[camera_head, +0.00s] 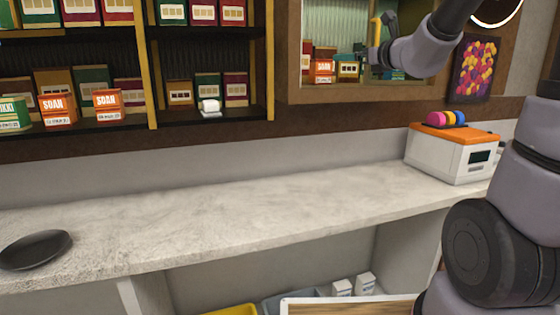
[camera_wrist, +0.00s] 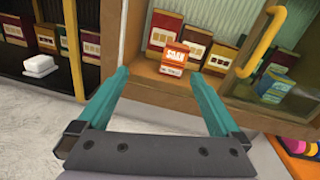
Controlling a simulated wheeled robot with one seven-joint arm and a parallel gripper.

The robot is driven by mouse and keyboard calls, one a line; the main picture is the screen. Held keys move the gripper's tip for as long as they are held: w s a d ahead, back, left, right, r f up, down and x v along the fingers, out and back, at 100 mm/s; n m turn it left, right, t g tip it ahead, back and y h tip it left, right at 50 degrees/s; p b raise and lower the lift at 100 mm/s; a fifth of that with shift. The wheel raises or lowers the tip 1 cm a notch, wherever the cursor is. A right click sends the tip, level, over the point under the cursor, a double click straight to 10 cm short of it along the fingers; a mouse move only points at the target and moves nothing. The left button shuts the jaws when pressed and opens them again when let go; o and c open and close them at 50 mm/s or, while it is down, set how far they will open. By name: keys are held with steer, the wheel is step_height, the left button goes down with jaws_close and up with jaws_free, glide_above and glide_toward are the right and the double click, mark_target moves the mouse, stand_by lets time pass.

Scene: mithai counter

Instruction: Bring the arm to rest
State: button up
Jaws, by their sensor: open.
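My gripper (camera_wrist: 157,77) shows in the wrist view with its two teal fingers spread apart. Nothing is held between them. An orange box (camera_wrist: 175,58) stands on a cabinet ledge beyond the fingertips, apart from them as far as I can tell. In the head view my arm reaches up at the upper right, with its wrist in front of the wall cabinet; the same orange box (camera_head: 322,72) stands inside that cabinet. The fingers are hard to make out in the head view.
A yellow handle (camera_wrist: 258,42) is close on the right of the gripper. A white machine with an orange top (camera_head: 450,155) stands at the counter's right end. A dark plate (camera_head: 36,250) lies at the left. The counter (camera_head: 230,215) between is clear. Shelves (camera_head: 205,117) hold several boxes.

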steer(key=s+a+f+n+g+y, duration=0.1)
steer(key=s+a+n+g, duration=0.3)
steer(key=s+n, duration=0.35)
steer(key=s+a+f+n+g+y, duration=0.2)
steer(key=s+a+n+g, duration=0.1)
steer(key=s+n, duration=0.45)
steer(key=s+d+f+n+g+h, duration=0.1)
steer(key=s+d+f+n+h, duration=0.2)
steer(key=s+d+n+h, duration=0.1)
steer(key=s+d+f+n+g+h, duration=0.1)
steer(key=s+d+f+n+h, duration=0.2)
steer(key=s+d+n, duration=0.3)
steer(key=shift+s+d+f+n+h, duration=0.15)
steer(key=shift+s+d+n+h, duration=0.15)
steer(key=shift+s+d+h, duration=0.5)
steer(key=shift+s+a, duration=0.1)
steer(key=shift+a, duration=0.1)
